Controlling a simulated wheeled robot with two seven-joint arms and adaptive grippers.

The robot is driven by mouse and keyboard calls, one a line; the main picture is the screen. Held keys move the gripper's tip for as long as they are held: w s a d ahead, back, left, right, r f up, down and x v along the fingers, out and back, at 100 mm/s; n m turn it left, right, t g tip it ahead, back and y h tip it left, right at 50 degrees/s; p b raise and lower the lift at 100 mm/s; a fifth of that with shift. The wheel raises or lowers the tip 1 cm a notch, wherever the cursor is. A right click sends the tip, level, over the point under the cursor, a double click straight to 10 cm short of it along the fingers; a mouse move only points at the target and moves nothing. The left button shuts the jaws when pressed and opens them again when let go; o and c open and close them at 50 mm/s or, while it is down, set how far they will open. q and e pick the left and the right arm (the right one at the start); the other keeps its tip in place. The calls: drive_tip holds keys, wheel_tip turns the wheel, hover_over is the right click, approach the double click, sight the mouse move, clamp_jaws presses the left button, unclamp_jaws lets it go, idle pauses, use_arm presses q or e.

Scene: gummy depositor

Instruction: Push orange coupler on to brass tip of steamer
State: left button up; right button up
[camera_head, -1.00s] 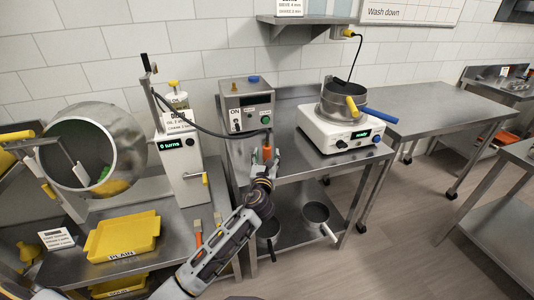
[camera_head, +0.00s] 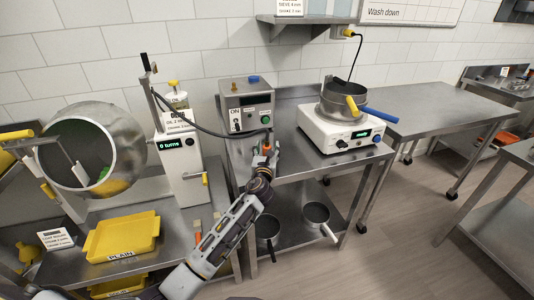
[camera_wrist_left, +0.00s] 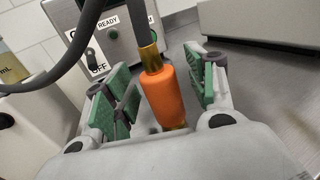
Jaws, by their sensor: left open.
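The orange coupler (camera_wrist_left: 162,96) hangs at the end of the dark hose (camera_wrist_left: 84,40), with a brass collar (camera_wrist_left: 151,59) between them. More brass shows at its lower end, partly hidden by my gripper body. My left gripper (camera_wrist_left: 160,92) is open, its green-padded fingers on either side of the coupler with gaps visible. In the head view the left gripper (camera_head: 265,153) is in front of the grey steamer box (camera_head: 247,108), and the coupler is mostly hidden. I cannot tell how far the brass sits in the coupler. My right gripper is out of view.
A white hot plate with a steel pot (camera_head: 342,101) stands right of the steamer on the steel table. The white machine (camera_head: 180,160) and steel drum (camera_head: 125,140) are at left. A yellow tray (camera_head: 122,237) lies below. Two pans rest on the lower shelf.

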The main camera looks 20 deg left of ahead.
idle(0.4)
use_arm(q)
drive_tip(key=c, duration=1.2)
drive_tip(key=shift+r, duration=0.1)
